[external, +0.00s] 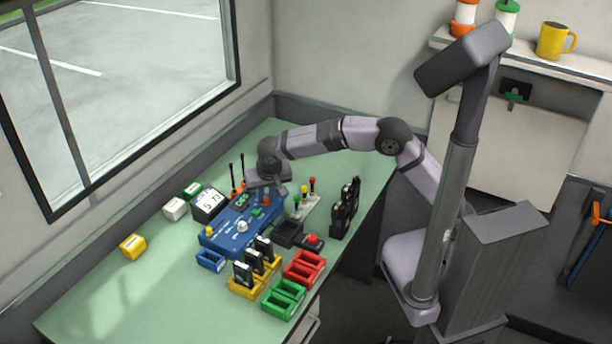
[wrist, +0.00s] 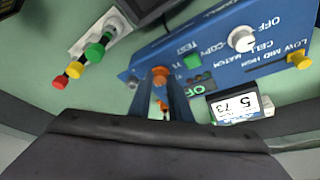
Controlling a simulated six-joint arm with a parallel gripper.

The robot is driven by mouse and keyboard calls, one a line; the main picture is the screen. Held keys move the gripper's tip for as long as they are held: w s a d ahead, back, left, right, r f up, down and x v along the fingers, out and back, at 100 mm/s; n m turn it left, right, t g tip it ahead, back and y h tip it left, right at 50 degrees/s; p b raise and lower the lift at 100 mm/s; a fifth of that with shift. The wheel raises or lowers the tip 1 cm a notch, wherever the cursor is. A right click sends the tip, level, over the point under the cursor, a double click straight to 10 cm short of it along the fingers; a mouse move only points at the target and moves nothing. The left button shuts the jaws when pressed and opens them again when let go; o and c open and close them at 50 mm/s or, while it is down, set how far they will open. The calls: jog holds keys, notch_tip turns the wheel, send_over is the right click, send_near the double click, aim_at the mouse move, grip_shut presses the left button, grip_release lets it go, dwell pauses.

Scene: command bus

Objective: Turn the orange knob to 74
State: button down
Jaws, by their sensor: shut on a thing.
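The orange knob (wrist: 160,74) is between the two finger tips of my gripper (wrist: 163,82) in the wrist view, and the jaws are shut on it. In the external view the orange knob (external: 266,201) shows at the right end of the blue panel (external: 226,236), just below my gripper (external: 272,187). The fingers hide part of the knob and any marks near it. A display with a white face (wrist: 240,106) stands by the panel and shows 5 and 73; it also shows in the external view (external: 209,201).
Red (external: 304,267), green (external: 284,298) and yellow bins stand in front. Black upright parts (external: 345,208) stand to the right. The table's left front is mostly clear.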

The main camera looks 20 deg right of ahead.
jog(key=m+p, duration=0.1)
jog(key=m+h+p, duration=0.1)
jog(key=m, duration=0.1)
jog(key=m+h+p, duration=0.1)
jog(key=m+p, duration=0.1)
jog(key=shift+a+r+g, duration=0.2)
jog(key=shift+a+g, duration=0.1)
jog(key=m+h+p, duration=0.1)
jog(key=m+p, duration=0.1)
jog(key=m, duration=0.1)
jog(key=shift+w+a+g+p, duration=0.1)
jog(key=shift+g+p, duration=0.2)
jog(key=shift+p, duration=0.1)
jog(key=shift+f+m+p, duration=0.15)
jog(key=shift+m+p, duration=0.35)
jog(key=shift+m, duration=0.2)
jog(key=c, duration=1.6)
grip_release()
jog(key=shift+c, duration=0.2)
jog(key=shift+a, duration=0.1)
jog(key=v, duration=0.7)
